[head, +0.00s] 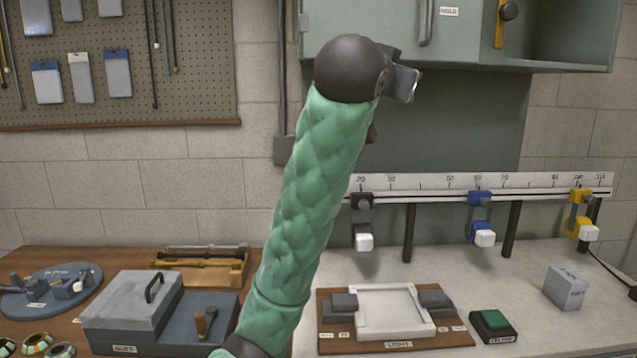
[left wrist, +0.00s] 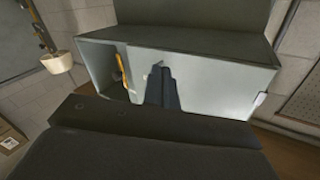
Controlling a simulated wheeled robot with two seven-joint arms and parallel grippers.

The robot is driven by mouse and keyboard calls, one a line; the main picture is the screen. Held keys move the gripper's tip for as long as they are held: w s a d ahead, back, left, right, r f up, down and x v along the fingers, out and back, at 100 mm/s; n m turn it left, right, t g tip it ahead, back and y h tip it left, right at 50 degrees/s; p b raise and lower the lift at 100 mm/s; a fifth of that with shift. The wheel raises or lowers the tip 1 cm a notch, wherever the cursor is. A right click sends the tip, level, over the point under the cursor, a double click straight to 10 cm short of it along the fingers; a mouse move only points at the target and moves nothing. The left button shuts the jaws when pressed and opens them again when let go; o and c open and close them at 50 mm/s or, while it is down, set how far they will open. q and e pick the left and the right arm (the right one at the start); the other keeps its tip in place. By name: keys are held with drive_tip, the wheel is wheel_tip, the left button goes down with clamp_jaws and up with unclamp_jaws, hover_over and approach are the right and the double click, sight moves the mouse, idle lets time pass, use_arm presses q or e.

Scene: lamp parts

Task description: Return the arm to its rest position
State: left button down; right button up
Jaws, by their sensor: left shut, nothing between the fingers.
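My left arm (head: 315,180), in a green quilted sleeve, rises through the middle of the head view to a round dark wrist joint near the wall cabinet. Only a small grey end part shows beyond the joint there, and the fingers are not clear. In the left wrist view my left gripper (left wrist: 160,78) has its dark fingers together, with nothing held. It points toward the grey cabinet (left wrist: 205,85), which looks tilted in that view. I cannot tell the exact gap to the cabinet. My right gripper is in neither view.
The wall cabinet (head: 385,25) hangs behind the wrist. A ruled rail (head: 425,187) with several sliding clamps stands on the right bench. Below are a light fixture (head: 395,312), a green button (head: 492,322), a small grey block (head: 566,287) and a grey box (head: 135,300).

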use_arm(q)
drive_tip(key=w+a+f+n+g+y, duration=0.15)
drive_tip(key=a+f, duration=0.45)
drive_tip(key=f, duration=0.6)
drive_tip(key=a+f+n+y, duration=0.1)
drive_tip(key=a+f+n, duration=0.1)
drive_tip(key=a+f, duration=0.65)
drive_tip(key=s+a+f+n+g+y, duration=0.1)
drive_tip(key=s+a+f+g, duration=0.15)
drive_tip(key=f, duration=0.95)
drive_tip(key=s+a+f+n+g+y, duration=0.1)
drive_tip(key=s+a+f, duration=0.2)
drive_tip(key=f, duration=0.9)
drive_tip(key=s+a+f+g+y, duration=0.1)
drive_tip(key=s+a+f+g, duration=0.1)
drive_tip(key=s+f, duration=0.5)
drive_tip(key=s+a+f+g, duration=0.15)
drive_tip(key=s+f, duration=0.25)
drive_tip(key=f, duration=0.6)
drive_tip(key=s+a+f+g+y, duration=0.1)
drive_tip(key=s+a+f, duration=0.1)
drive_tip(key=s+f, duration=0.5)
drive_tip(key=s+a+f+g, duration=0.1)
drive_tip(key=s+f+g, duration=0.3)
drive_tip(key=s+f, duration=0.9)
drive_tip(key=s+n, duration=0.1)
drive_tip(key=s, duration=0.2)
drive_tip(key=shift+s+a+f, duration=0.15)
drive_tip(key=shift+s+f, duration=0.2)
drive_tip(key=shift+f, duration=0.05)
